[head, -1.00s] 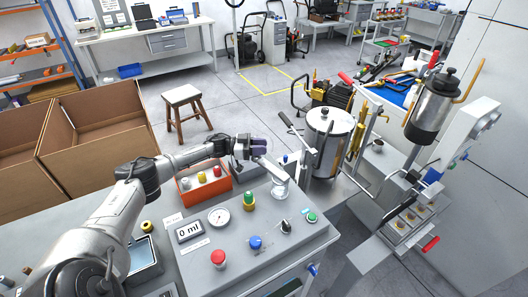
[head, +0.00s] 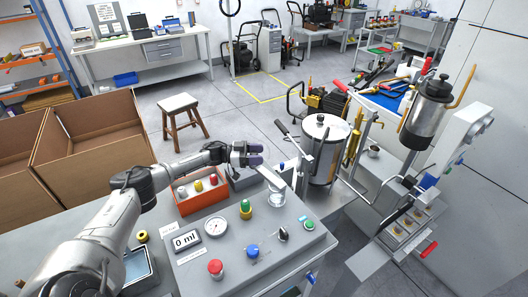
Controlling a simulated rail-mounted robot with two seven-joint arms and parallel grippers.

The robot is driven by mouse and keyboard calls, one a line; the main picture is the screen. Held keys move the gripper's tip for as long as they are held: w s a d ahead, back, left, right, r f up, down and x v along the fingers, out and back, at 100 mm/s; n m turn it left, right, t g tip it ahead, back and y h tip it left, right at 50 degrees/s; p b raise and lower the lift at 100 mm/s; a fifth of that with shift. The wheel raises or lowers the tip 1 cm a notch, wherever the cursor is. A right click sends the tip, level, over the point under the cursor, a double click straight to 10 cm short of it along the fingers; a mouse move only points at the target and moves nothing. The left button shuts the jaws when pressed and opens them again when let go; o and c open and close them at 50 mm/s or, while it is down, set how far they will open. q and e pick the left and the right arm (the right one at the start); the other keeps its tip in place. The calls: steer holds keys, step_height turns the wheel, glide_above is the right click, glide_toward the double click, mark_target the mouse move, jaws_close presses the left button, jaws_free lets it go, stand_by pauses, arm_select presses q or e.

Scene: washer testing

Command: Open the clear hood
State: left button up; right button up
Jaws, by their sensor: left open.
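A small clear, pale cover, which looks like the clear hood (head: 273,174), is at the back right of the grey control panel (head: 190,252), above a short pale round fitting (head: 277,198). It is small and pale here, so its edges and how far it is tilted are hard to tell. My left gripper (head: 256,154) is open, just behind and left of the hood, with its dark fingers pointing right. I cannot tell whether a finger touches the hood. My right gripper is not in view.
An orange box (head: 203,205) with coloured knobs stands below the left wrist. The panel carries a gauge (head: 215,226), a "0 ml" display (head: 186,240) and several buttons. A lidded metal tank (head: 325,155) stands to the right. Cardboard boxes (head: 95,128) stand at left.

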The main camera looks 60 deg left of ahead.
arm_select(q)
step_height(320, 180, up, 4)
steer(key=shift+r+p, duration=0.15)
steer(key=shift+p, duration=0.4)
steer(key=w+d+r+p, duration=0.1)
steer(key=w+d+r, duration=0.1)
steer(key=d, duration=0.3)
steer(key=w+d+r+p, duration=0.1)
steer(key=d+r, duration=0.3)
steer(key=d, duration=0.2)
steer(key=shift+w+r, duration=0.3)
steer(key=shift+w, duration=0.05)
steer(key=shift+d, duration=0.1)
